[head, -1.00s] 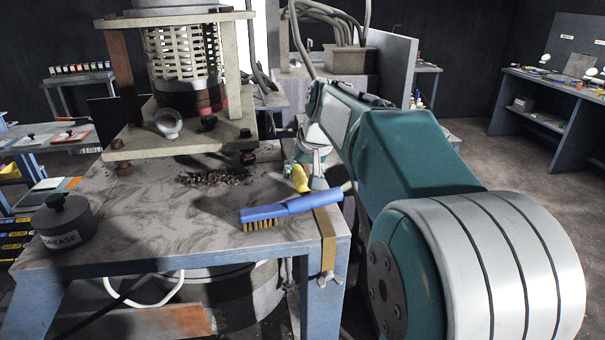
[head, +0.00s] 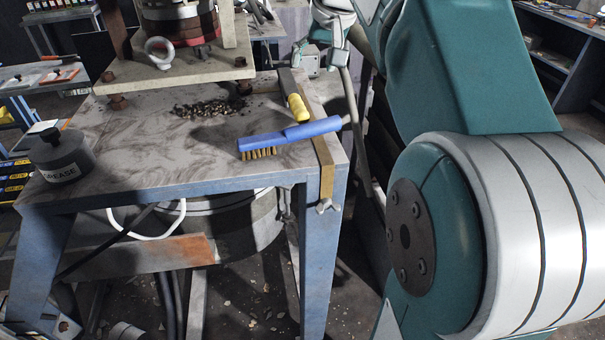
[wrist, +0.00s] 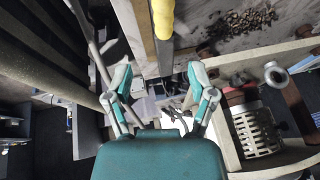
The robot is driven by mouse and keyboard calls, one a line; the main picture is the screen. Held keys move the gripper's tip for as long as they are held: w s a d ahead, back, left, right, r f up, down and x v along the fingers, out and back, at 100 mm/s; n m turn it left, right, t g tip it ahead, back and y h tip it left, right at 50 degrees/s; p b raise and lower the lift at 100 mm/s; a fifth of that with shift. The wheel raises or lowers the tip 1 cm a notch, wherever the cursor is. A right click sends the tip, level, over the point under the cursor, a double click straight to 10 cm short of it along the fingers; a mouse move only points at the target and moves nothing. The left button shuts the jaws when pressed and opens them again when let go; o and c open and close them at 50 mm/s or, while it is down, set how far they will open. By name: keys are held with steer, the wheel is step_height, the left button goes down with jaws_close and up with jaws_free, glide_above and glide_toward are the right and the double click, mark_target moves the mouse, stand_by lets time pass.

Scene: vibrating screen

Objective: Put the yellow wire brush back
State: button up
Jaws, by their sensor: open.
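A tool with a yellow handle (head: 297,106) and a flat grey length (head: 287,80) lies along the right side of the bench top. It also shows at the top of the wrist view (wrist: 163,18). I cannot make out bristles on it. A blue-handled brush (head: 290,135) with brass-yellow bristles lies across the bench's right edge, just nearer than the yellow handle. The blue brush is not visible in the wrist view. My gripper (head: 326,42) is open and empty, beyond the yellow-handled tool near the bench's far right corner; its spread fingers show in the wrist view (wrist: 160,78).
A dark pile of grains (head: 210,107) lies mid-bench. The grease pot (head: 60,155) stands at the left corner. The screen machine's bolted plate (head: 175,70) stands at the back. A brass strip with a wing-nut clamp (head: 326,178) runs along the right edge. The front-middle bench top is clear.

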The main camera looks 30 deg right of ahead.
steer(key=s+a+f+n, duration=0.2)
steer(key=s+a+f, duration=0.4)
steer(key=s+f, duration=0.3)
steer(key=s+a+f+n, duration=0.1)
steer(key=s+a+f, duration=0.6)
steer(key=s+f, duration=0.3)
steer(key=shift+s+n+t+h, duration=0.3)
steer(key=shift+s+n, duration=0.1)
steer(key=shift+s, duration=0.2)
